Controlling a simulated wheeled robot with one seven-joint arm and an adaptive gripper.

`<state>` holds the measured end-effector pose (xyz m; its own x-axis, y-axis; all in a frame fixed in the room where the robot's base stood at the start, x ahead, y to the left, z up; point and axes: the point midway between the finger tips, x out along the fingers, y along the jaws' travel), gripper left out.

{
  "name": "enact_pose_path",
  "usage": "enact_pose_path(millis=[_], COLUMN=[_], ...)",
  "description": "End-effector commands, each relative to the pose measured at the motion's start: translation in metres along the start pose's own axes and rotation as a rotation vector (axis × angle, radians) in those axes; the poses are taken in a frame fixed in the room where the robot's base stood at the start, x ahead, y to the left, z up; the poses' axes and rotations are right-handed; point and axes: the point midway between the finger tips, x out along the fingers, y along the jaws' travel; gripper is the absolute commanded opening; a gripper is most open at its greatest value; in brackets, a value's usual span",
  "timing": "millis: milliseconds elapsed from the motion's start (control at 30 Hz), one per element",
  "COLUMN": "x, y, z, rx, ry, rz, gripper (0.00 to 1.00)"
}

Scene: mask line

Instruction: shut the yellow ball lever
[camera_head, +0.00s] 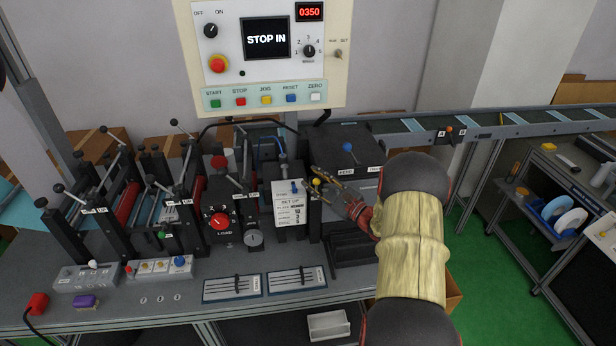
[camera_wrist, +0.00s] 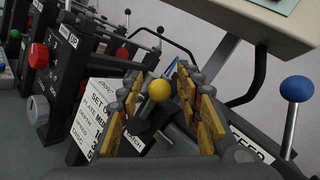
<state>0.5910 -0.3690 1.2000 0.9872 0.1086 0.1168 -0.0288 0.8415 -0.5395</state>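The yellow ball lever (camera_head: 316,182) stands beside the white SET UP card in the middle of the machine. In the wrist view its yellow ball (camera_wrist: 159,90) shows between my gripper's two fingers, on a dark tilted shaft. My gripper (camera_head: 328,180) reaches in from the right in the head view. In the wrist view my gripper (camera_wrist: 160,105) is open, with yellow-padded fingers apart on either side of the ball. I see no finger clearly touching the ball. The lever's lower end is partly hidden by my gripper.
A blue ball lever (camera_head: 347,147) stands on the dark FEED box behind my gripper. The white SET UP card (camera_head: 289,203) is close on the left. A red LOAD knob (camera_head: 220,221) sits further left. The control panel (camera_head: 265,50) hangs above and reads STOP IN.

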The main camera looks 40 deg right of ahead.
Motion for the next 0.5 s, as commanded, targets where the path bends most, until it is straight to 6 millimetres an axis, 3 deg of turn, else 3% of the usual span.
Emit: enact_pose_path(millis=[200,500], x=[-0.048,-0.084], y=[-0.001,0.000], z=[-0.001,-0.001], rx=[0.003,0.002], ry=[0.003,0.002], rz=[-0.004,-0.001], gripper=[0.35,0.35])
